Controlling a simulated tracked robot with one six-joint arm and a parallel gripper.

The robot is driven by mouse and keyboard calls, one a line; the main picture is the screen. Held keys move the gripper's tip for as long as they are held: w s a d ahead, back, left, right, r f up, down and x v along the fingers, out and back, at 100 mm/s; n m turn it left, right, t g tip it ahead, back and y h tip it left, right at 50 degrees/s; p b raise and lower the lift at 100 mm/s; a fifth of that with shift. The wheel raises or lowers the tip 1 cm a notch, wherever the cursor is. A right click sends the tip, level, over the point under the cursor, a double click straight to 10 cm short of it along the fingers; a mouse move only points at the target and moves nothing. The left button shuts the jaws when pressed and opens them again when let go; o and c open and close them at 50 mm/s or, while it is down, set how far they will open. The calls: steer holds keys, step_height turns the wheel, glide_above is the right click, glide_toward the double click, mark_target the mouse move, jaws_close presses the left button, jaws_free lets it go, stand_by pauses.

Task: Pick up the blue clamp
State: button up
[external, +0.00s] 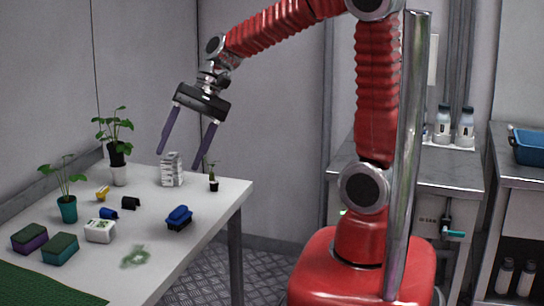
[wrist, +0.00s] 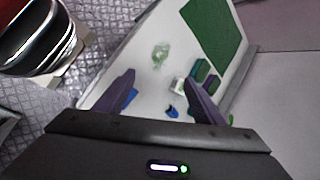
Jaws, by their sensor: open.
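A small blue clamp (external: 108,213) lies on the white table, behind a white box with a green mark and beside a small black clamp-like piece. In the wrist view the blue clamp (wrist: 172,112) lies between my two fingers in the picture, well below them on the table. My gripper (external: 181,158) is open and empty, high above the table with its fingers pointing down. Its two purple-grey fingers also show in the wrist view (wrist: 162,80). A larger dark block with a blue top (external: 179,217) stands nearer the table's right edge; my left finger partly hides it in the wrist view.
On the white table (external: 160,270) are the white box (external: 100,231), black piece (external: 130,203), yellow piece (external: 102,193), two green-topped blocks (external: 60,249), several potted plants (external: 67,209), a white stack (external: 171,170) and a green mat (external: 40,285). A green smear (external: 135,257) marks the front.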

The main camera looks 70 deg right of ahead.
steer(key=w+d+f+m+t+y, duration=0.1)
steer(key=w+d+f+m, duration=0.1)
steer(key=w, duration=0.4)
steer(key=w+d+f+m+t+y, duration=0.1)
steer(key=w+d+f+m+y, duration=0.1)
steer(key=w+m, duration=0.4)
steer(key=w+d+f+m+t+y, duration=0.2)
steer(key=w+f+m, duration=0.3)
steer(key=w, duration=0.3)
steer(key=shift+w+d+f, duration=0.25)
steer(key=shift+d+f, duration=0.1)
steer(key=shift+d, duration=0.4)
glide_toward(108, 214)
steer(key=shift+w+f, duration=0.45)
steer(key=shift+w, duration=0.5)
steer(key=shift+a+f, duration=0.1)
steer(key=shift+x, duration=3.05)
